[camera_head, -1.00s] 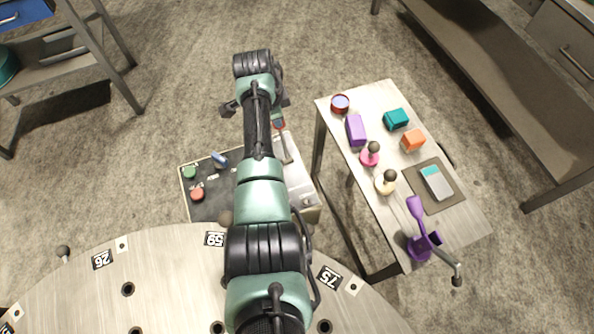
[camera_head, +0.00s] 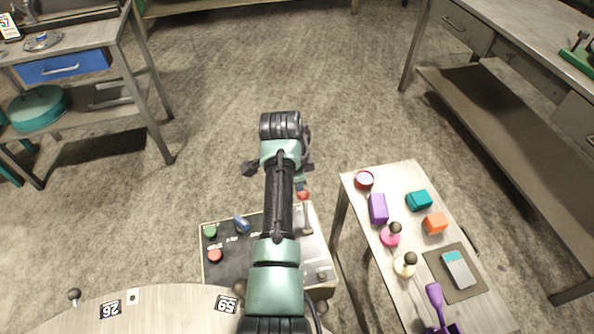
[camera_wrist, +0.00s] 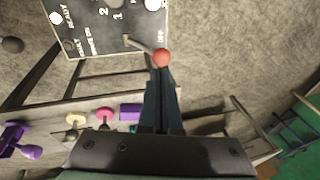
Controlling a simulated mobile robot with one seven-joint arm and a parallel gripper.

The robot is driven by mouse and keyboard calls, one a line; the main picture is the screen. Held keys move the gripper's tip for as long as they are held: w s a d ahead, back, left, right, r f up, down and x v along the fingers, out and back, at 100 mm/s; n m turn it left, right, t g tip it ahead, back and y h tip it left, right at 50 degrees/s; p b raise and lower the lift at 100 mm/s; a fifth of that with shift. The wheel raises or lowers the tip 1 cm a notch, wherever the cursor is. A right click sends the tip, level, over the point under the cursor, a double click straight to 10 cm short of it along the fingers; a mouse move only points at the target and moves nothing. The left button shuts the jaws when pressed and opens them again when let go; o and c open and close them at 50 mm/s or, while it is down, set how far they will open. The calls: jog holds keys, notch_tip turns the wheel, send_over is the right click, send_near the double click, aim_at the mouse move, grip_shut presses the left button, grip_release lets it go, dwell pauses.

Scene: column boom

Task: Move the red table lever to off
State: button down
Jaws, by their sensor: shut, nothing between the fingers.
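The red lever (camera_head: 303,195) is on the right part of a dark control panel (camera_head: 228,262), just right of my forearm in the head view. In the wrist view its red ball knob (camera_wrist: 162,57) shows at the end of a grey stem, near the panel's edge, with lettering that looks like OFF close by. My gripper (camera_wrist: 162,76) is shut and empty. Its fingertips lie right at the knob in the picture; I cannot tell whether they touch it. In the head view my arm hides the fingertips.
The panel also has a green button (camera_head: 210,231), a red button (camera_head: 215,255) and a blue switch (camera_head: 241,224). A narrow side table (camera_head: 400,170) to the right holds coloured blocks, knobbed pegs and a purple object. Open floor lies beyond the panel.

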jog(key=v, duration=0.7)
jog(key=shift+r, duration=0.4)
jog(key=shift+s, duration=0.1)
